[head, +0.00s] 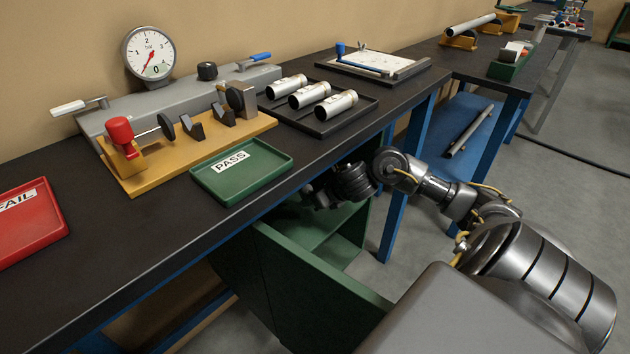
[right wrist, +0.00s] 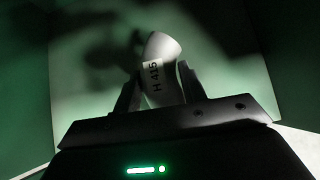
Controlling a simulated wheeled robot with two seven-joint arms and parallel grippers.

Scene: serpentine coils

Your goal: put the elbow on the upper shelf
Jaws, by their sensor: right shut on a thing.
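The elbow (right wrist: 163,50) is a pale curved metal pipe piece with a white label reading H 415. In the right wrist view it stands between the two dark fingers of my right gripper (right wrist: 159,85), which is shut on it. In the head view my right gripper (head: 318,194) reaches in under the bench edge at the green cabinet (head: 300,290), and the elbow cannot be made out there. A green shelf surface (head: 308,232) shows inside the open cabinet. Green surfaces surround the elbow in the right wrist view. My left gripper is not in view.
The dark bench top (head: 150,235) overhangs the cabinet close to my right gripper. On it are a green PASS tray (head: 240,185), a red FAIL tray (head: 40,232), a gauge fixture (head: 150,55) and a black tray of tubes (head: 370,105). A blue leg (head: 395,225) stands right of the cabinet.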

